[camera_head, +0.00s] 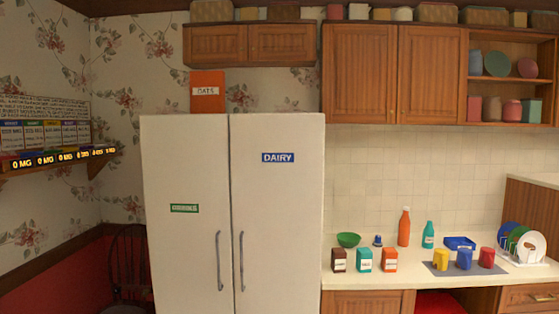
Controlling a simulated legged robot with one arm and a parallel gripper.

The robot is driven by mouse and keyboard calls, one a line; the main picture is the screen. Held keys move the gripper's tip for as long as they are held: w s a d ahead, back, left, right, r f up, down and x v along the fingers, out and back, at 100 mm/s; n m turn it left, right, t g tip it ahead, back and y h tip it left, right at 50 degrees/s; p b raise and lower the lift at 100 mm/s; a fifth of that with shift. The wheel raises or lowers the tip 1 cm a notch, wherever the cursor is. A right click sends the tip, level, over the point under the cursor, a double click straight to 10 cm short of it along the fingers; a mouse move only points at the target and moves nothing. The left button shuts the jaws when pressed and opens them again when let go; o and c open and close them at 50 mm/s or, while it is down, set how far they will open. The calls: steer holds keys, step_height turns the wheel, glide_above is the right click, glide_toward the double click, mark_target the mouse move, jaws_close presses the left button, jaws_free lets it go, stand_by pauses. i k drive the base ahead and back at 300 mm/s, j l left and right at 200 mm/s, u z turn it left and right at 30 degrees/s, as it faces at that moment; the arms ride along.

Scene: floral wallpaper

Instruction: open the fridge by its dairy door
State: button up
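A white two-door fridge (185,150) stands left of the counter, with both doors shut. Its right door, the dairy door (285,220), has a blue label reading "DAIRY" (278,157) near the top. A grey vertical handle (241,261) runs along that door's left edge, low in the picture. The left door has a green label (184,208) whose text is too small to read surely, and its own grey handle (219,261) by the centre seam. My gripper is not in view.
An orange oats box (207,91) stands on top of the fridge. The counter (410,273) at right holds a green bowl (348,240), small boxes, bottles, mugs and a dish rack (525,244). A dark chair (128,260) stands left of the fridge, below a wall shelf (50,167).

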mark_target(277, 160)
steer(key=i+l, duration=0.45)
steer(key=l, duration=0.15)
steer(key=i+l, duration=0.5)
